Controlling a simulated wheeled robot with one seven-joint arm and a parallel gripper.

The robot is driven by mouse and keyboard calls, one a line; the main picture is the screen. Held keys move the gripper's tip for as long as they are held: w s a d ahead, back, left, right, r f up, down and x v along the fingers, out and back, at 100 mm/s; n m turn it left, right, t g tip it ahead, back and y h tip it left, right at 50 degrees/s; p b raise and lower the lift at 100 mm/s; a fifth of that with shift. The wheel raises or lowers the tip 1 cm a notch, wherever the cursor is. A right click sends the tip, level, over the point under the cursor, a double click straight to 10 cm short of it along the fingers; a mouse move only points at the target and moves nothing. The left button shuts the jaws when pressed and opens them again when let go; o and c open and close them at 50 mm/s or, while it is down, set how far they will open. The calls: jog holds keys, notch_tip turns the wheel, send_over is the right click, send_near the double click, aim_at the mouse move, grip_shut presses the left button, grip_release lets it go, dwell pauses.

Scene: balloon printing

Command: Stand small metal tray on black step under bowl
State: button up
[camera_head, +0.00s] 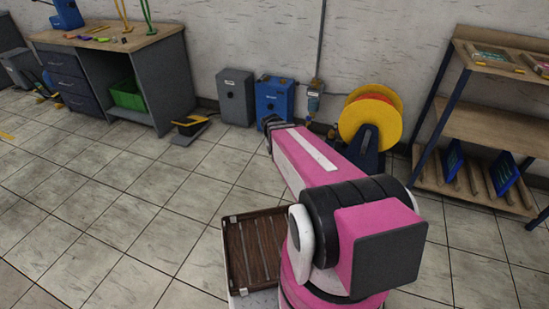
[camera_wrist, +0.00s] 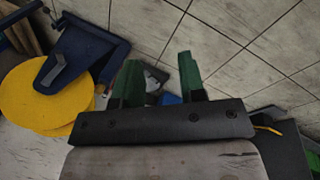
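I cannot make out the small metal tray or the bowl in either view. A low black item with a yellow strip (camera_head: 190,125) lies on the floor by the workbench; I cannot tell whether it is the black step. My arm reaches toward the back wall in the head view, and its far end is hard to see there. In the wrist view my gripper (camera_wrist: 160,80) has its two green fingers apart. A small grey and white thing (camera_wrist: 154,78) shows between them, farther off; I see nothing held.
A workbench (camera_head: 108,40) with a green bin (camera_head: 127,94) stands back left. A grey box (camera_head: 236,97), a blue box (camera_head: 274,100) and a yellow reel (camera_head: 369,122) line the wall. A shelf rack (camera_head: 492,128) stands right. The tiled floor at left is mostly clear.

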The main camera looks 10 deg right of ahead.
jog(key=s+a+r+y, duration=0.2)
jog(key=s+a+r, duration=0.2)
jog(key=s+r, duration=0.1)
jog(key=shift+s+a+r+y, duration=0.25)
jog(key=shift+s+y, duration=0.15)
jog(key=shift+s, duration=0.45)
